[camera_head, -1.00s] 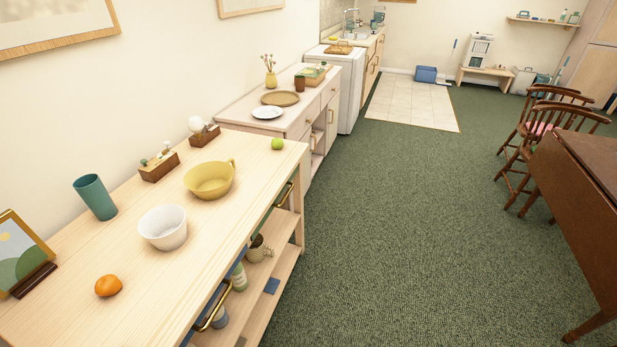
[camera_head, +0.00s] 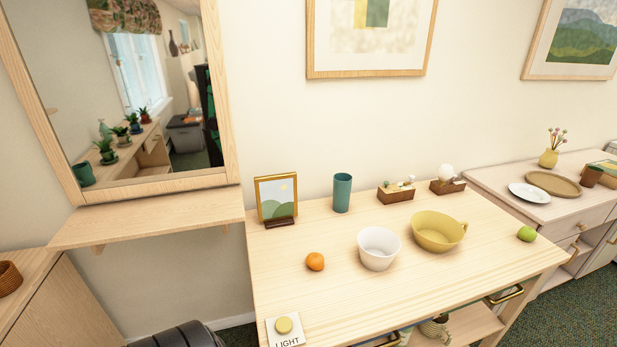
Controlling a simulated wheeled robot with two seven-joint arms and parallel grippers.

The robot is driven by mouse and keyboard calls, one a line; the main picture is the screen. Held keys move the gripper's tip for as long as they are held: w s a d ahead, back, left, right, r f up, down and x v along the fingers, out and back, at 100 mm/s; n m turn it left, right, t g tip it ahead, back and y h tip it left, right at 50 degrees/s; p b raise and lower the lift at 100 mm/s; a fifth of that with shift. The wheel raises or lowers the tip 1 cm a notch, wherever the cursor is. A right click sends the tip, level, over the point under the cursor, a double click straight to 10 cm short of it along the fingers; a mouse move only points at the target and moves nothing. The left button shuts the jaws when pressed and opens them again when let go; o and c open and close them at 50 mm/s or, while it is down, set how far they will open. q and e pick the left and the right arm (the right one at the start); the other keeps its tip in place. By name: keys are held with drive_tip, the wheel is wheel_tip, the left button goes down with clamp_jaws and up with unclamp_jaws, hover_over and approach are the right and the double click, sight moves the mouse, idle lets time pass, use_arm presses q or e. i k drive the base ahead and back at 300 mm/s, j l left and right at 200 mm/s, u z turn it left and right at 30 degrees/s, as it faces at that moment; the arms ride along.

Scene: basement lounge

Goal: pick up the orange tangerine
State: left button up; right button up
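The orange tangerine (camera_head: 315,261) lies on the light wooden console table (camera_head: 400,302), left of a white bowl (camera_head: 378,248) and in front of a picture frame (camera_head: 277,198). Nothing touches it and it is fully visible. Neither of my grippers shows in the head view.
On the table stand a teal cup (camera_head: 342,193), a yellow bowl with a handle (camera_head: 437,231), two small wooden boxes, a green fruit (camera_head: 526,234) and a LIGHT switch plate (camera_head: 285,330). A wall shelf (camera_head: 150,218) under a mirror adjoins the left. The table's front middle is clear.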

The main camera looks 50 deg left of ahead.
sight(315, 260)
drive_tip(key=u, duration=1.5)
drive_tip(key=i+l+u, duration=0.1)
drive_tip(key=l, duration=0.2)
drive_tip(key=i+l+u, duration=0.15)
drive_tip(key=k+l, duration=0.05)
drive_tip(key=l, duration=0.05)
